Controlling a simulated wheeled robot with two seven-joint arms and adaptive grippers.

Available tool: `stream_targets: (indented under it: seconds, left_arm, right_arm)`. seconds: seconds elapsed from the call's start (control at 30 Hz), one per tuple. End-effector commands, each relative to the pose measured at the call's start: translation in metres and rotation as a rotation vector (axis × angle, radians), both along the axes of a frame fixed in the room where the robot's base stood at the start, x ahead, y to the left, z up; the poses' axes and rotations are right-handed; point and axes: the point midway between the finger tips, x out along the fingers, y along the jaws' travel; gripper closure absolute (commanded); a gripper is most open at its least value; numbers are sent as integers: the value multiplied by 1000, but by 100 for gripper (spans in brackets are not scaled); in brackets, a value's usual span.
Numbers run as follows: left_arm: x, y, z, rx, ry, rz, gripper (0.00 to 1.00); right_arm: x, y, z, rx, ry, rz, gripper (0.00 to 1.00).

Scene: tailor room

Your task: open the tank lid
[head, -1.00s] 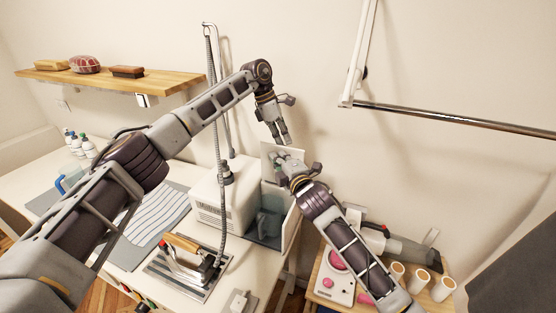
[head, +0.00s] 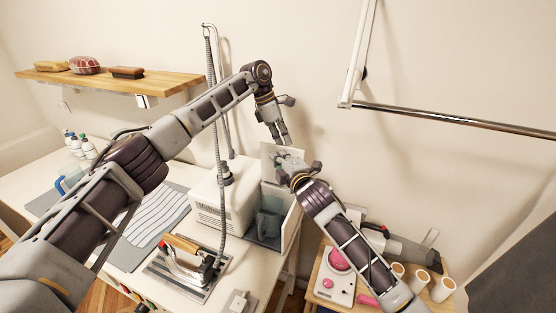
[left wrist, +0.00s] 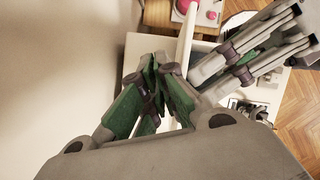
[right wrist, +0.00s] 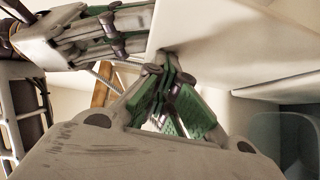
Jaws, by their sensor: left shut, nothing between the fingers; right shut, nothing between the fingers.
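The white steam unit (head: 222,203) stands on the worktable and has an open bay on its right side. A grey-blue translucent tank (head: 268,222) sits in this bay; it also shows at the right of the right wrist view (right wrist: 283,138). A white panel (head: 267,168) stands upright above the bay, partly hidden by my right gripper; I cannot tell whether it is the lid. My left gripper (head: 283,140) is shut and empty, pointing down above the panel. My right gripper (head: 281,158) is shut and empty, just below it and close to the panel.
An iron (head: 188,258) rests on its stand in front of the unit. A hose rises beside the unit. A wooden shelf (head: 110,78) is at the back left, and a metal rail (head: 460,121) is at the right. A low wooden table (head: 318,291) holds pink-topped items and cups.

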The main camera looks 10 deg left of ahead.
Motion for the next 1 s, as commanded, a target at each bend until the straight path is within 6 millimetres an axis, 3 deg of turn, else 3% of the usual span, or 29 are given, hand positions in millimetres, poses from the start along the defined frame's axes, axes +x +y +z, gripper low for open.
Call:
stream_targets:
  seconds: [0.03, 0.27, 0.47, 0.53, 0.6, 1.0]
  left_arm:
    - [-12, -3, -30, 25, 58, -16, 79]
    - [-12, 3, -13, 23, 52, -13, 79]
    - [-11, 12, 14, 17, 40, -10, 74]
    - [-11, 16, 26, 15, 34, -7, 68]
    - [-11, 20, 37, 14, 29, -6, 54]
    - [-10, 37, 95, 4, 0, -2, 54]
  right_arm:
    - [7, -8, -4, -8, 2, -17, 100]
    - [8, -8, -4, -8, 2, -17, 100]
    - [8, -9, -4, -10, 4, -20, 100]
    - [8, -9, -4, -11, 4, -20, 100]
    - [8, -9, -4, -11, 4, -20, 100]
    - [4, -4, -2, -3, 2, -9, 100]
